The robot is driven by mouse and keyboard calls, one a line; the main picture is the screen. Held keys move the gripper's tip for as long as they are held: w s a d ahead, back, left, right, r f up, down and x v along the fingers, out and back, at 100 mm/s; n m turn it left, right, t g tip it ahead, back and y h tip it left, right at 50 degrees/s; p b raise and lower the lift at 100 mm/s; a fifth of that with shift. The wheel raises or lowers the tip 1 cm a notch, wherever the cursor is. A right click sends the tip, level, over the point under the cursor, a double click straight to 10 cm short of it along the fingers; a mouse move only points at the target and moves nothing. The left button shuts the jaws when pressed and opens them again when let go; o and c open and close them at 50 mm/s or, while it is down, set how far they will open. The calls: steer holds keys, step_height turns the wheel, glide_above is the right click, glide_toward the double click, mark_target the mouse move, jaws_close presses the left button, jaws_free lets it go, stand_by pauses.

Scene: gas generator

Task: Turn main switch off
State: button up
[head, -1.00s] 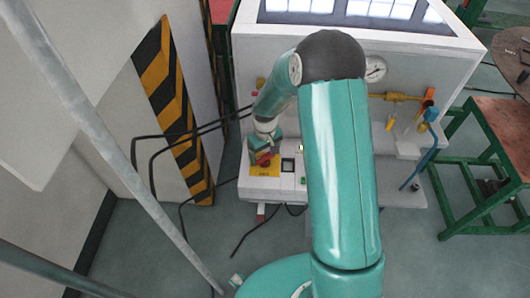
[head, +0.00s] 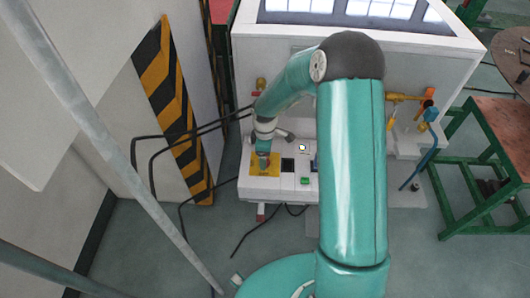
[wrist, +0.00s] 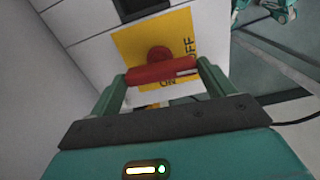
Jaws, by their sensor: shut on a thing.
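The main switch is a red rotary handle (wrist: 160,71) on a yellow plate (wrist: 128,42) with black ON and OFF lettering. In the wrist view the handle's bar lies nearly level across the picture, its pale-marked end to the right, between the ON and OFF words. My gripper (wrist: 161,77) is shut on this bar, one finger at each end. In the head view my gripper (head: 262,160) stands over the yellow plate (head: 258,170) on the white control box and mostly hides the handle.
The white control box (head: 262,190) also carries a dark square (head: 287,165) and a green button (head: 305,181) right of the plate. Black cables run on its left near a striped post (head: 175,110). Yellow pipe fittings (head: 402,97) and a green-framed table (head: 490,140) are at right.

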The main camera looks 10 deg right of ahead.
steer(key=shift+n, duration=0.5)
steer(key=o, duration=1.3)
steer(key=shift+r, duration=0.1)
step_height(320, 180, up, 12)
